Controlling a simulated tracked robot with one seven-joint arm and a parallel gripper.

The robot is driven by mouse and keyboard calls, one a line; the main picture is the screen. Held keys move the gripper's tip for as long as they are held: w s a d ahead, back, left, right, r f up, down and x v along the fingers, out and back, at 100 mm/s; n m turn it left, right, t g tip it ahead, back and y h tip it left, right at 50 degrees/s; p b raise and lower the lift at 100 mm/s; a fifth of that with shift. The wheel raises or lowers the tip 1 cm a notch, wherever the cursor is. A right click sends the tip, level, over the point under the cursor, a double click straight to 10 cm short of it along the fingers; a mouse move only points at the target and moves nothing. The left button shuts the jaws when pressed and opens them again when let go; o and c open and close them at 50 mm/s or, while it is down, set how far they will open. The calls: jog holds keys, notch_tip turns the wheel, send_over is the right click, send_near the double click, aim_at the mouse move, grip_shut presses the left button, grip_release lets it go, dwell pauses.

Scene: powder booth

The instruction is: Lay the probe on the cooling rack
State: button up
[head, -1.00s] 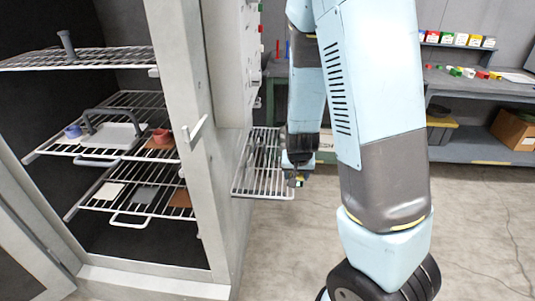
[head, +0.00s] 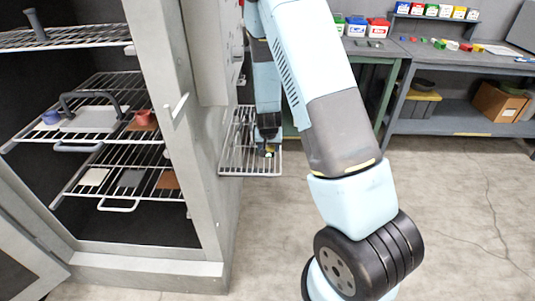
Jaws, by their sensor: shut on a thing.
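The cooling rack (head: 236,160), a white wire shelf, juts from the outer right side of the grey oven cabinet. My gripper (head: 267,153) points down over the right part of this rack. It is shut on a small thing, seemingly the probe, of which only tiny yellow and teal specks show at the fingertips. The probe's shape and any gap between it and the wires cannot be told. The left part of the rack looks bare.
The oven (head: 180,120) stands open at left. Its wire shelves hold a grey tray with a handle (head: 95,118), a blue cup (head: 51,117), a red cup (head: 144,118) and flat panels (head: 130,178). Workbenches (head: 440,60) stand behind at right. Open floor lies at right.

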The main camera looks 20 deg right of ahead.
jog(key=shift+w+f, duration=0.45)
jog(key=shift+f, duration=1.5)
jog(key=shift+f, duration=0.1)
jog(key=o, duration=1.1)
jog(key=shift+o, duration=0.2)
